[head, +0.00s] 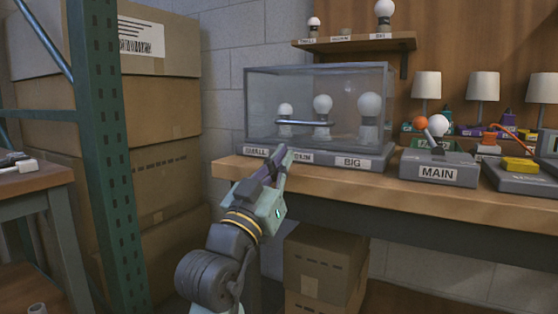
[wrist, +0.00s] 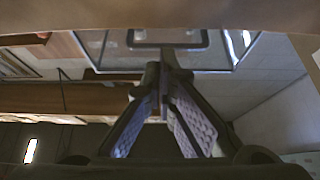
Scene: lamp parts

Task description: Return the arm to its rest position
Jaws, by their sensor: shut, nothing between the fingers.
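My gripper (head: 281,158) is in front of the glass display case (head: 258,105) near its front left, close to the base labels, in the head view. In the wrist view my gripper (wrist: 163,75) shows its two padded fingers meeting at the tips, with nothing between them. My arm comes up from the bottom of the head view. The case holds three bulbs in a row, a small one (head: 285,110), a medium one (head: 323,105) and a big one (head: 369,105). A bar-shaped handle (head: 305,122) shows on the case front.
The wooden workbench (head: 470,203) runs to the right with a MAIN switch box (head: 437,168) on it. A shelf (head: 355,43) with bulbs hangs above. A green metal post (head: 105,150) and stacked cardboard boxes (head: 165,110) stand to the left. More boxes (head: 322,270) sit under the bench.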

